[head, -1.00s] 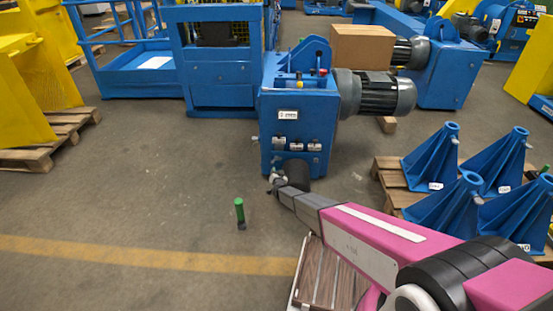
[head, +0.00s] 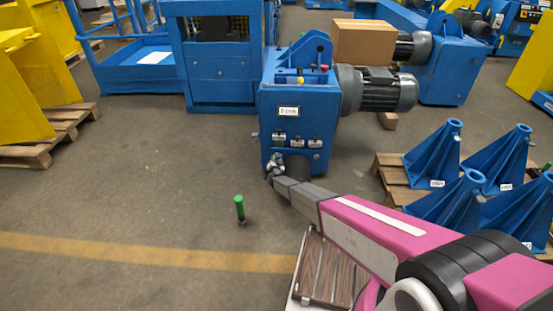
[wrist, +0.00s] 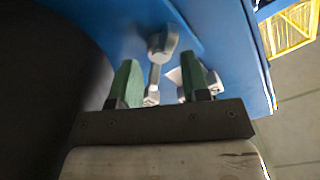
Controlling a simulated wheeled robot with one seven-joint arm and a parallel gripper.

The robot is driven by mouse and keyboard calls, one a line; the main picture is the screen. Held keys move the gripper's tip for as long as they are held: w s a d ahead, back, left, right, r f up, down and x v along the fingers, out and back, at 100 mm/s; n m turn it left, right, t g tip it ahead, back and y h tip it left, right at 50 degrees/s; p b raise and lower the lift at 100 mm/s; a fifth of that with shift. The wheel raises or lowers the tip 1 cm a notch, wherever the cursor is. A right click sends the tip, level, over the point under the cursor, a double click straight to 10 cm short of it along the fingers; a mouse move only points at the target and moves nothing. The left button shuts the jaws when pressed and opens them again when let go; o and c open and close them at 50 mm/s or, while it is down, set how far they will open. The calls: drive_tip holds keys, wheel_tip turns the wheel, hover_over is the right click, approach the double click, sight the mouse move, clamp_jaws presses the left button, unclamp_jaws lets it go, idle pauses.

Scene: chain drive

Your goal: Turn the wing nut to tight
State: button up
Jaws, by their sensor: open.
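In the wrist view a small grey metal piece (wrist: 162,42), which looks like the wing nut, sits on a blue face with a rounded head and a narrow stem. My gripper (wrist: 159,72) is open, with one green-padded finger to each side of this piece. I cannot tell whether either finger touches it. A second, pale part shows behind the right finger and is partly hidden. In the head view my gripper (head: 275,166) is small, at the lower front of the blue machine housing (head: 268,110), and the wing nut cannot be made out there.
A dark round part (head: 296,165) protrudes from the housing beside my gripper. A grey motor (head: 375,90) juts out at its right. A green post (head: 239,208) stands on the floor in front. Blue stands (head: 435,155) on a pallet are at the right.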

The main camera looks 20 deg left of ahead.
sight(277, 156)
drive_tip(key=shift+x, duration=1.25)
drive_tip(key=c, duration=0.7)
drive_tip(key=shift+o, duration=0.2)
drive_tip(key=shift+m, duration=0.6)
drive_tip(key=shift+d+m, duration=0.1)
drive_tip(key=shift+m, duration=2.6)
drive_tip(key=o, duration=0.7)
drive_tip(key=shift+c, duration=0.2)
drive_tip(key=shift+s, duration=0.1)
